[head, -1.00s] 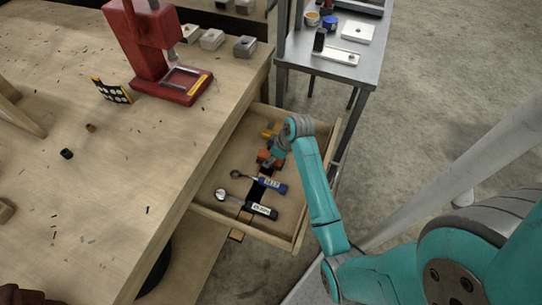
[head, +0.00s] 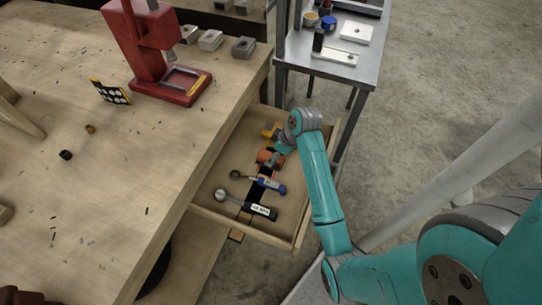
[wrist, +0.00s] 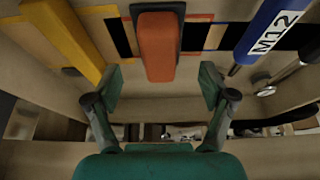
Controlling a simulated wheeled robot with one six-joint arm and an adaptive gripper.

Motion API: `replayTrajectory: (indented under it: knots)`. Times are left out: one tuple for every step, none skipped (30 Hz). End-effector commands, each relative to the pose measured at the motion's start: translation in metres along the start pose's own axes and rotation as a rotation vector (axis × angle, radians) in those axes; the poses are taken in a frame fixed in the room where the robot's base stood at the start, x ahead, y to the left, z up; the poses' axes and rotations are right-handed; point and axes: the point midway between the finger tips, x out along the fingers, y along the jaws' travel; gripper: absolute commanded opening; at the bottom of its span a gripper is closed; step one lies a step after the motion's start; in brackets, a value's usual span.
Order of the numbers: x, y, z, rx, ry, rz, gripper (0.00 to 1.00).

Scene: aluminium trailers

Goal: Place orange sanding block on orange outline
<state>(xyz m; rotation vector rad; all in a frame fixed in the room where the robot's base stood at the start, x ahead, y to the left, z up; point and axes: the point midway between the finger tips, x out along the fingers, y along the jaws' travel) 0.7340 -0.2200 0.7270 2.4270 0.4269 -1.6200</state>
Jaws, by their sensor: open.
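The orange sanding block (head: 270,158) lies in the open drawer, among the tools. In the wrist view the block (wrist: 157,47) has an orange body on a dark grey base, ahead of my gripper. My gripper (wrist: 161,86) is open and empty, its fingertips short of the block's near end and apart from it, one to each side. In the head view my wrist is just above and right of the block. A thin orange line (wrist: 200,17) shows beside the block on the drawer floor; whether it is the block's outline, I cannot tell.
The drawer (head: 228,160) also holds a yellow tool (wrist: 65,35), a blue-handled tool marked M12 (wrist: 268,32) and a black-handled tool (head: 258,210) over dark floor patches. The workbench (head: 100,180) edge is left of the drawer; a metal cart (head: 360,70) stands behind.

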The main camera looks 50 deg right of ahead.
Motion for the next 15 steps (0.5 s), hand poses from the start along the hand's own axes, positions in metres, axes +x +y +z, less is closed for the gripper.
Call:
replayTrajectory:
  knots:
    - [-0.011,0.001,-0.001,0.000,0.003,0.004,0.82]
    - [-0.018,0.001,-0.001,0.000,0.002,0.004,0.82]
    - [-0.026,0.001,0.000,0.000,0.003,0.004,0.82]
    - [-0.032,0.001,0.000,0.000,0.002,0.004,0.82]
    - [-0.037,0.001,0.000,0.000,0.002,0.004,0.82]
    - [-0.045,0.001,0.000,0.000,0.001,0.003,0.82]
    - [-0.049,0.001,0.000,0.000,0.001,0.004,0.82]
    - [-0.054,0.001,0.000,0.000,0.000,0.003,0.82]
    - [-0.060,0.001,0.000,0.000,0.001,0.004,0.82]
    - [-0.064,0.001,0.000,0.000,0.001,0.003,0.82]
    - [-0.067,0.001,0.000,0.000,0.000,0.002,0.82]
    - [-0.071,0.001,0.000,0.000,0.001,0.002,0.82]
    - [-0.073,0.001,0.000,0.000,0.001,0.002,0.82]
    - [-0.075,0.000,0.000,0.000,0.001,0.002,0.82]
    - [-0.077,0.000,0.000,0.000,0.000,0.001,0.82]
